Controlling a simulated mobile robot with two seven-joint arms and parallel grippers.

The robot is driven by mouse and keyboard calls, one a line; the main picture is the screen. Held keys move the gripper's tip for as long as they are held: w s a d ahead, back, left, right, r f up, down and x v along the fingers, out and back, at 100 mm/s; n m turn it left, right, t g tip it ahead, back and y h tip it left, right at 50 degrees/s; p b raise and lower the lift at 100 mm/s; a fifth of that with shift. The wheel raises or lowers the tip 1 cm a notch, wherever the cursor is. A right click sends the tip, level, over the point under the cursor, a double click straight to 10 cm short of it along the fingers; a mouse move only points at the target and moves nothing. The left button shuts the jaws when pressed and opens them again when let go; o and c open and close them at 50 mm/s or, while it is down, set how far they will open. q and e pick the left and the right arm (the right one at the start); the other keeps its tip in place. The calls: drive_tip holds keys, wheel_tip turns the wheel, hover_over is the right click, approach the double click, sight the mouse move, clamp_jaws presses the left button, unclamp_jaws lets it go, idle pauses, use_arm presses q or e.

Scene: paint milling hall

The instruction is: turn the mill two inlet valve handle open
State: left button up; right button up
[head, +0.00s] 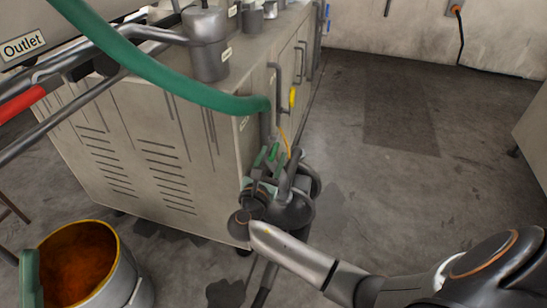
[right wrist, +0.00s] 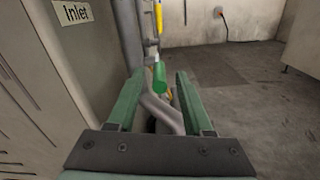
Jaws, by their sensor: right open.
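My right gripper (head: 267,154) is open, with green fingers, beside the right front corner of the grey mill cabinet (head: 150,150). In the right wrist view its fingers (right wrist: 159,76) stand apart with a short green handle (right wrist: 160,77) between their tips in the picture. I cannot tell whether they touch it. The handle sits by a grey vertical pipe (right wrist: 128,35), near an "Inlet" label (right wrist: 75,12). In the head view my gripper and wrist largely hide this handle. No mill number is readable.
A green hose (head: 170,85) curves down to the cabinet corner. A bucket with orange-brown contents (head: 128,270) stands at lower left. A red handle (head: 20,104) is by the "Outlet" label (head: 22,46). The floor (head: 400,140) to the right is largely clear.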

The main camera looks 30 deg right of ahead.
drive_tip(key=shift+x, duration=1)
clamp_jaws()
idle(0.8)
